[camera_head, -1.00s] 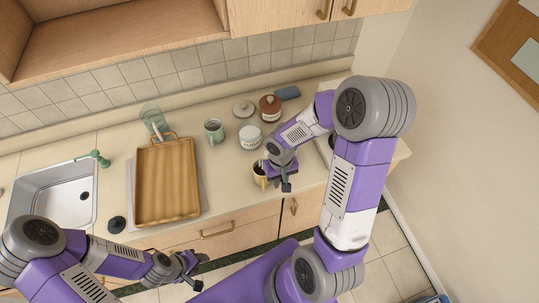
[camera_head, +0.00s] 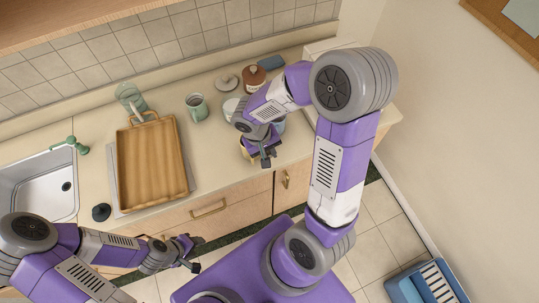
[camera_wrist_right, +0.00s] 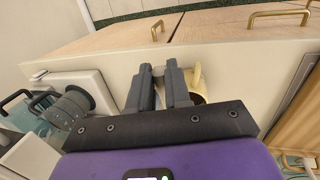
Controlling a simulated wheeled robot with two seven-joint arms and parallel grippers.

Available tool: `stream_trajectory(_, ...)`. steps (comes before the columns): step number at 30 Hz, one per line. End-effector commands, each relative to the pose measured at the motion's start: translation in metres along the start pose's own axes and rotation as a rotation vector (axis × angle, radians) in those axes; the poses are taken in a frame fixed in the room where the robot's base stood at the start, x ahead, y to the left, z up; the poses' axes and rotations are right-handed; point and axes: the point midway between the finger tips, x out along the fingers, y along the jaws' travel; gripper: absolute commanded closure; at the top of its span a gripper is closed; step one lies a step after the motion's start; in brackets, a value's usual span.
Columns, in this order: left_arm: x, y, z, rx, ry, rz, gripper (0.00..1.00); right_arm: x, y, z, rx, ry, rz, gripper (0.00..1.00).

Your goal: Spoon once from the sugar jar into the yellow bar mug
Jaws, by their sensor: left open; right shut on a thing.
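The yellow mug (camera_head: 247,151) stands near the counter's front edge, mostly hidden behind my right gripper. Its yellow rim and handle show in the right wrist view (camera_wrist_right: 197,77), just right of the fingers. My right gripper (camera_head: 266,160) is over or beside the mug, pointing down. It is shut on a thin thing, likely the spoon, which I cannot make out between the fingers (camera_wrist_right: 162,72). A white jar (camera_head: 231,107), likely the sugar jar, is behind the mug, partly covered by my right arm. My left gripper (camera_head: 190,254) is open and empty, low in front of the cabinets.
A brown jar (camera_head: 255,79) and a pale round lid (camera_head: 227,81) are at the back. A green mug (camera_head: 197,107) stands left of the white jar. A wooden tray (camera_head: 150,165) lies further left, beside the sink (camera_head: 40,190). Counter between tray and mug is clear.

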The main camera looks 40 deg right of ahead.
Motion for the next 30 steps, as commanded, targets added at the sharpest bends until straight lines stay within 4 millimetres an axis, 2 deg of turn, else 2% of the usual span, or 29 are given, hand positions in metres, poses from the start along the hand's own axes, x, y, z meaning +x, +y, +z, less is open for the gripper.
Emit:
stream_trajectory(1, 0.012, -0.004, -0.001, 0.000, 0.000, 0.000, 0.52, 0.008, -0.004, -0.001, -0.007, 0.000, 0.034, 1.00)
stream_trajectory(14, 0.064, -0.024, -0.003, 0.000, 0.000, 0.000, 0.52, 0.029, -0.018, -0.003, -0.014, -0.023, 0.413, 1.00)
stream_trajectory(30, 0.110, -0.041, -0.005, 0.000, 0.000, 0.000, 0.52, 0.031, -0.028, -0.003, -0.148, -0.072, 1.254, 1.00)
